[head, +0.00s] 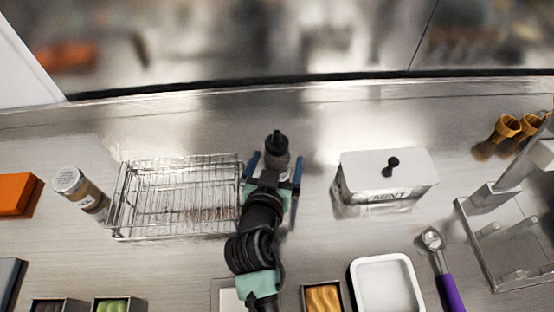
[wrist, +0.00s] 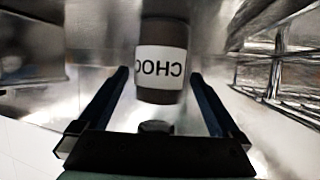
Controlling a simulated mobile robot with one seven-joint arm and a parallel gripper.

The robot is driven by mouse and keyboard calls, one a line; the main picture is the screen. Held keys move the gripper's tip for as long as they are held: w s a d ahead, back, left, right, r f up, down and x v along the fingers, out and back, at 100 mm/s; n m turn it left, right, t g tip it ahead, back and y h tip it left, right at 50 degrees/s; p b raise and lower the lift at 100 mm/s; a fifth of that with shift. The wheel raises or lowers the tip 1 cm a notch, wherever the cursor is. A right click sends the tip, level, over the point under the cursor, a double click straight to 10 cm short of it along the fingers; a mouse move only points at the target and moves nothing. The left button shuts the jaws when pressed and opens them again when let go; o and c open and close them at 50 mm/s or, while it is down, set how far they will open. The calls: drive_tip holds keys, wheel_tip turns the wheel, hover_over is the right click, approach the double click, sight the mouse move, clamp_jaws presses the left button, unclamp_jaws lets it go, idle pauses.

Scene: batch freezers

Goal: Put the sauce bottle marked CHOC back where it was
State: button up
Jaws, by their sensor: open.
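The sauce bottle marked CHOC (head: 277,143) is dark with a dark cap and stands on the steel counter, right of the wire rack. In the wrist view the bottle (wrist: 161,95) is dark brown with a white label whose letters look turned over. My gripper (head: 273,168) is open, with one blue finger on each side of the bottle. In the wrist view, gaps show between the bottle and both fingers. The bottle's lower part is partly hidden by my gripper in the head view.
The wire rack (head: 180,197) is close on the left, with a shaker (head: 80,192) beyond it. A white-lidded MINT tub (head: 385,178) stands to the right. A white tray (head: 384,285) and a purple-handled scoop (head: 443,268) are at front right. The counter behind the bottle is clear.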

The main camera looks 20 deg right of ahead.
drive_tip(key=shift+b+v, duration=0.4)
drive_tip(key=shift+v, duration=3.15)
